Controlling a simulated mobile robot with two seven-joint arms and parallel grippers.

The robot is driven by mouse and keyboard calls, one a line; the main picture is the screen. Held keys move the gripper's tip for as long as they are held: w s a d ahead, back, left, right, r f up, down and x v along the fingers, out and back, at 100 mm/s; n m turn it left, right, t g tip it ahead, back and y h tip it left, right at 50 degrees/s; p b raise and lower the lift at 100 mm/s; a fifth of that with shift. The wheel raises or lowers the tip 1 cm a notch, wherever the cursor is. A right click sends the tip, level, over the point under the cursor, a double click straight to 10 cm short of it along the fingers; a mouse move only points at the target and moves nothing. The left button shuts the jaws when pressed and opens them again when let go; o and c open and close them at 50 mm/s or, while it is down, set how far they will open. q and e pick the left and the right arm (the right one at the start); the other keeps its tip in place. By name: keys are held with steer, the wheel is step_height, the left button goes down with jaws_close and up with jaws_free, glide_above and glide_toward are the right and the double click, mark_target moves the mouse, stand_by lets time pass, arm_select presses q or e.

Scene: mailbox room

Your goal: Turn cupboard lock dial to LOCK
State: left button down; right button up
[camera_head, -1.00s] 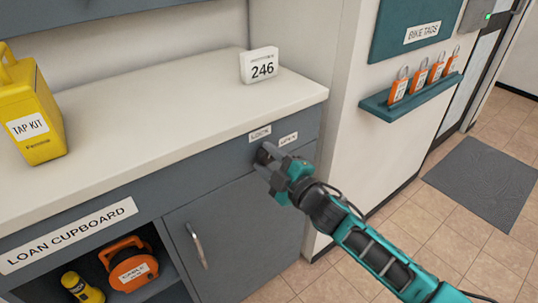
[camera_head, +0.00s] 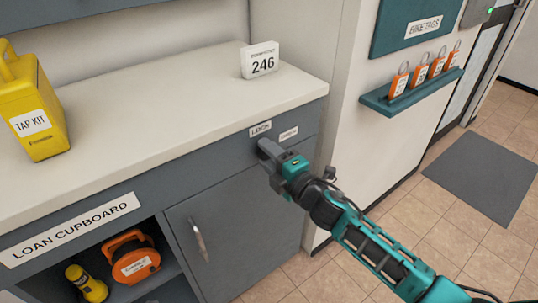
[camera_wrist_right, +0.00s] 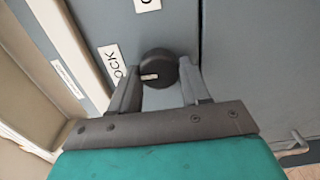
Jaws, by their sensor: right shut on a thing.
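The lock dial (camera_wrist_right: 160,68) is a round black knob on the grey cupboard front. In the right wrist view its short white mark points left, toward the label reading LOCK (camera_wrist_right: 112,65). My right gripper (camera_wrist_right: 160,76) has one finger on each side of the dial and is shut on it. In the head view my right gripper (camera_head: 266,152) covers the dial, just below the LOCK label (camera_head: 260,129). A second label (camera_head: 288,133), blurred here, sits to the right. My left gripper is not in view.
The white countertop (camera_head: 150,110) overhangs just above the dial. A cupboard door with a metal handle (camera_head: 198,240) is below. A yellow tap kit (camera_head: 35,110) and a 246 sign (camera_head: 261,61) stand on top.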

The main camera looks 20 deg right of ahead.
stand_by(0.3)
steer(key=o, duration=1)
steer(key=shift+o, duration=0.2)
steer(key=v, duration=1.3)
